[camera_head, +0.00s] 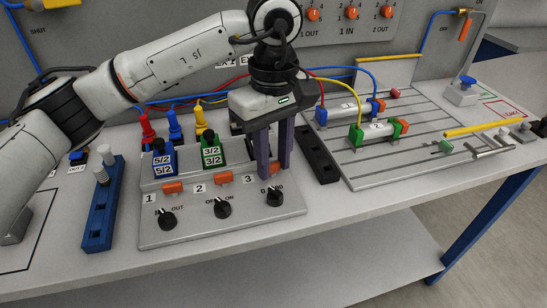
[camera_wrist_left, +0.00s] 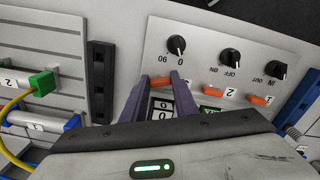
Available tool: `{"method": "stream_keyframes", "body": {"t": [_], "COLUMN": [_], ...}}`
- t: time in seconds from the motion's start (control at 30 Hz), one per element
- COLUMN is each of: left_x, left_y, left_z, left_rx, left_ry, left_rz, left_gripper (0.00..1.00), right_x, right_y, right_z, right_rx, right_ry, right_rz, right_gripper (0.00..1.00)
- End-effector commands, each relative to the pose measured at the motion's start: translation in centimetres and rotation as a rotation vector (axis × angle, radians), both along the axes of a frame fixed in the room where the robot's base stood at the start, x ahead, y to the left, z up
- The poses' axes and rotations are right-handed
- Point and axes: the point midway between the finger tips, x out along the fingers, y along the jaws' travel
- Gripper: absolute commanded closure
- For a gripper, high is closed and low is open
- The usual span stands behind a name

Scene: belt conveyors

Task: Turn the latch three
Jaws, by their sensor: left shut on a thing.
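Latch three is a small orange piece that shows between my fingertips in the left wrist view (camera_wrist_left: 160,82), beside the "3" label (camera_head: 248,180) on the grey control panel (camera_head: 240,222). My left gripper (camera_head: 273,172) reaches down from above, its two dark purple fingers shut on latch three, one on each side. The fingers hide much of the latch in the head view. Latch one (camera_head: 172,187) and latch two (camera_head: 222,178) are orange pieces to the left on the same panel. My right gripper is not in view.
Black knobs (camera_head: 274,196) line the panel's front. Blue (camera_head: 162,158) and green (camera_head: 212,152) valve blocks stand behind the latches. A black slotted rail (camera_head: 317,154) and a plate with cylinders (camera_head: 405,150) are to the right. A blue rack (camera_head: 103,208) stands left.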

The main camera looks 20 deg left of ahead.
Motion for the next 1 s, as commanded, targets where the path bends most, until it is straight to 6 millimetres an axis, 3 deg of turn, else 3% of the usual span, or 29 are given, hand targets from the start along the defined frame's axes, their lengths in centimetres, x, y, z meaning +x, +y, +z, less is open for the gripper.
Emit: {"method": "stream_keyframes", "body": {"t": [0.33, 0.37, 0.47, 1.0], "left_x": [0.05, 0.05, 0.05, 0.16], "left_y": [0.00, 0.00, 0.00, -0.02], "left_z": [0.11, 0.11, 0.11, 0.09], "left_rx": [-0.001, -0.001, 0.000, -0.002], "left_ry": [-0.001, -0.001, -0.001, -0.005], "left_rz": [0.054, 0.054, 0.053, 0.052], "left_gripper": [0.96, 0.72, 0.55, 0.55], "right_x": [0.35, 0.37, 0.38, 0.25], "right_y": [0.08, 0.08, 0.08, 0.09], "right_z": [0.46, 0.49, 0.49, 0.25], "right_rx": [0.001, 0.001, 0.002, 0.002], "right_ry": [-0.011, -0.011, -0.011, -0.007], "right_rz": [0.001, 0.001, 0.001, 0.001], "right_gripper": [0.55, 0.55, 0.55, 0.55]}}
